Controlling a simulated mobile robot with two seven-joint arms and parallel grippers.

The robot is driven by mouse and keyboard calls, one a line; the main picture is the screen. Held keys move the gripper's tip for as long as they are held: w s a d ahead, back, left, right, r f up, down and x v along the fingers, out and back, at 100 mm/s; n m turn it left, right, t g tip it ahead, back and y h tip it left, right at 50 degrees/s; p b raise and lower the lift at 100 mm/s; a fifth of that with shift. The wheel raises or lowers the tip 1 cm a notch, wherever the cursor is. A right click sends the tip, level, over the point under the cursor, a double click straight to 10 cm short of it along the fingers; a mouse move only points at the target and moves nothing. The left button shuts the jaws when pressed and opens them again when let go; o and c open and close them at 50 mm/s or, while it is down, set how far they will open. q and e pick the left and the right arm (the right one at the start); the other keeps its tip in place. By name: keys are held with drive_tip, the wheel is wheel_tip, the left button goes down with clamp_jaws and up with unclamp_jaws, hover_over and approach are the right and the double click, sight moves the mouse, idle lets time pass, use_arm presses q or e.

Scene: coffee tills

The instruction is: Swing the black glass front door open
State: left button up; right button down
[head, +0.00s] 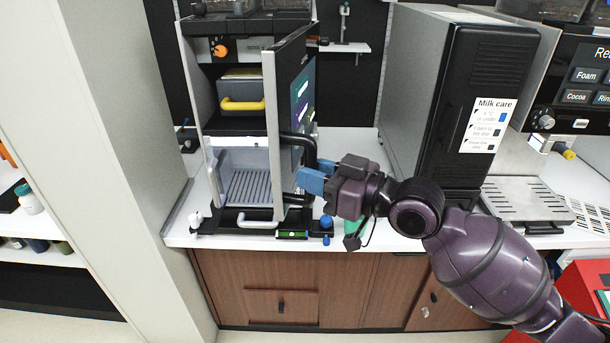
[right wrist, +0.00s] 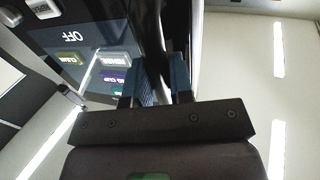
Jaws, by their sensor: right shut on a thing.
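The black glass front door (head: 290,85) of the coffee machine stands ajar, swung out from the machine's body, its edge towards me in the head view. Its lit screen faces right; the right wrist view shows the glass (right wrist: 85,35) with coloured buttons. The black bar handle (head: 311,150) is on the door's outer face; it also shows in the right wrist view (right wrist: 150,35). My right gripper (head: 306,181), with blue fingertips, is shut on the handle near its lower end. The exact contact is partly hidden. My left gripper is out of view.
Inside the machine are a yellow handle (head: 242,104) and a ribbed drip tray (head: 247,188). A black milk unit (head: 480,105) stands to the right. A white partition (head: 120,150) rises at the left. The white counter (head: 365,145) has some free room right of the door.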

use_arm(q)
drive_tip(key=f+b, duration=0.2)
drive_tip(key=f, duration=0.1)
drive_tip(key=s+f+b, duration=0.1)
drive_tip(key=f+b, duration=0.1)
use_arm(e)
drive_tip(key=w+d, duration=0.1)
drive_tip(key=d, duration=0.6)
drive_tip(key=shift+r, duration=0.15)
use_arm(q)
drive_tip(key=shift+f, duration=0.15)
use_arm(e)
drive_tip(key=shift+d, duration=0.1)
drive_tip(key=shift+w+d+b, duration=0.1)
drive_tip(key=shift+d+b, duration=0.3)
drive_tip(key=c, duration=1.3)
unclamp_jaws()
drive_tip(key=o, duration=0.4)
drive_tip(key=shift+w+a, duration=0.1)
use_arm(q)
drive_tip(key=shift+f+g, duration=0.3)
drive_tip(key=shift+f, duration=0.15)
